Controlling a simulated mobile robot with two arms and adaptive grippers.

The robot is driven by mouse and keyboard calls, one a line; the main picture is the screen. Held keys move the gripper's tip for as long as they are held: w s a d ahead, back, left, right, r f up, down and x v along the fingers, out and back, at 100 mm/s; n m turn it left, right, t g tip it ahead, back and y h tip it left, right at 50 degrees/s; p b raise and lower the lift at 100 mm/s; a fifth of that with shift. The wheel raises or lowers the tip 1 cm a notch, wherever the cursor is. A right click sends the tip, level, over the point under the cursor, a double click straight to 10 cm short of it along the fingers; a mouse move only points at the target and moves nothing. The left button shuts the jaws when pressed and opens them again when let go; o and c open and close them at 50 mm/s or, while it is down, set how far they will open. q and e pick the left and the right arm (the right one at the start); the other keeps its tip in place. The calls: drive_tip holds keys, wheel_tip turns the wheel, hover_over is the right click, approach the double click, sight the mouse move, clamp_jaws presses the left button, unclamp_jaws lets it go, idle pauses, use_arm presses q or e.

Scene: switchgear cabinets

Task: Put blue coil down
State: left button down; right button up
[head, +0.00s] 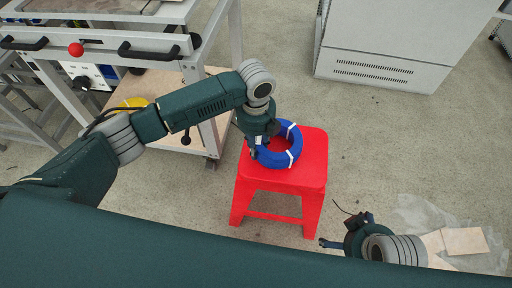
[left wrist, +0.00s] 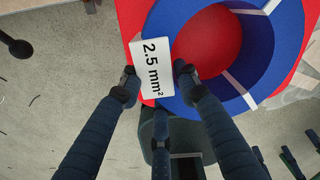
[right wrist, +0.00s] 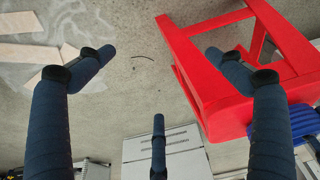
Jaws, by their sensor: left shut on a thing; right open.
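The blue coil (head: 281,147) is a ring with white ties, at the top of the red stool (head: 311,171). In the left wrist view the coil (left wrist: 262,72) shows a white "2.5 mm²" label (left wrist: 151,66), with the red seat visible through its middle. My left gripper (head: 256,150) is shut on the coil's near left side, by the label. I cannot tell whether the coil rests fully on the seat. My right gripper (right wrist: 158,65) is open and empty, low to the right of the stool; it also shows in the head view (head: 335,243).
A workbench (head: 105,40) with black handles and a red knob stands at the upper left, with a yellow coil (head: 134,102) on its lower shelf. A grey cabinet (head: 400,45) stands at the back right. Boards (head: 464,241) and clear plastic lie at lower right.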

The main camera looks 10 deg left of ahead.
use_arm(q)
drive_tip(key=shift+w+f, duration=0.1)
drive_tip(key=shift+f, duration=0.35)
use_arm(e)
drive_tip(key=shift+s+r, duration=0.2)
drive_tip(key=shift+r, duration=0.3)
use_arm(q)
drive_tip(key=c, duration=1.3)
unclamp_jaws()
drive_tip(key=shift+f, duration=0.15)
drive_tip(key=shift+o, duration=0.2)
use_arm(e)
drive_tip(key=shift+f, duration=0.1)
use_arm(q)
wheel_tip(320, 180, up, 12)
drive_tip(key=p, duration=0.3)
drive_tip(key=shift+f, duration=0.25)
drive_tip(key=shift+r, duration=0.4)
use_arm(e)
wheel_tip(320, 180, down, 11)
drive_tip(key=shift+w+a+g, duration=0.2)
drive_tip(key=shift+w+g, duration=0.1)
drive_tip(key=shift+w, duration=0.1)
